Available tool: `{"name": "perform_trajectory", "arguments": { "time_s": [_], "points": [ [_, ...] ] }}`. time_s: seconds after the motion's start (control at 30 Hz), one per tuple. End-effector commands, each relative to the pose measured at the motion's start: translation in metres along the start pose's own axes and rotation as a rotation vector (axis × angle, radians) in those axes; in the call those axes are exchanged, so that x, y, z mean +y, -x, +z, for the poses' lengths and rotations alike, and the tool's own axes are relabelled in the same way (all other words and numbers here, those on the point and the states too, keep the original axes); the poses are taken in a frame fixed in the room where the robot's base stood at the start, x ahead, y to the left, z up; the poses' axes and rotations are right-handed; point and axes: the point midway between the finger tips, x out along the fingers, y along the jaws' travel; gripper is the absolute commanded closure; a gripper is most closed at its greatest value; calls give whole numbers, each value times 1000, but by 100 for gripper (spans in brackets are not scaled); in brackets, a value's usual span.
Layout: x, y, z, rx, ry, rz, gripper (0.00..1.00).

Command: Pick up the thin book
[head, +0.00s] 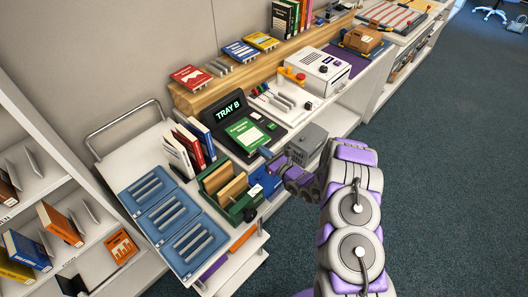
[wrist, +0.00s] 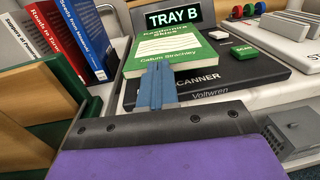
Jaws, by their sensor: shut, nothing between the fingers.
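Several white, red and blue books (head: 190,148) stand upright left of the scanner. I cannot tell which book is the thin one.
A green box with brown dividers (head: 215,190) stands front left of the scanner, near my gripper. A grey block (head: 307,142) is to the right. Blue slotted trays (head: 158,195) lie at left. Books lie on the wooden ledge (head: 205,95). The carpet (head: 440,150) is clear.

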Motion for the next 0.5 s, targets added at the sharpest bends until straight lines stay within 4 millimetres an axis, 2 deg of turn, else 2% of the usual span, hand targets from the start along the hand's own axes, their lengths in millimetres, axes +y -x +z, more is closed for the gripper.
{"name": "perform_trajectory", "arguments": {
  "time_s": [0.13, 0.5],
  "points": [
    [0, -2, 0, -1, 0, 1, 100],
    [0, -24, 0, 0, 2, 0, 100]
  ]
}}
